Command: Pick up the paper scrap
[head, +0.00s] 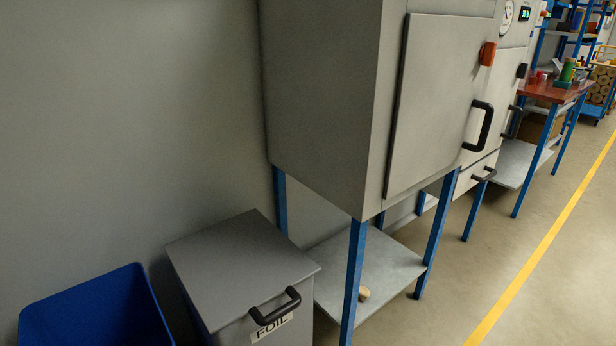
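A small tan, rounded piece (363,294) lies on the low grey shelf (390,262) under the big grey cabinet, close to the front blue leg. It is too small to tell whether it is the paper scrap. No other paper scrap can be made out in the head view. Neither of my grippers is in view.
A grey lidded bin (240,262) marked FOIL, with a black handle, stands left of the shelf. An open blue bin (95,305) is at bottom left. The grey cabinet (325,100) stands on blue legs. Clear floor (470,275) lies right, beside a yellow line (540,248).

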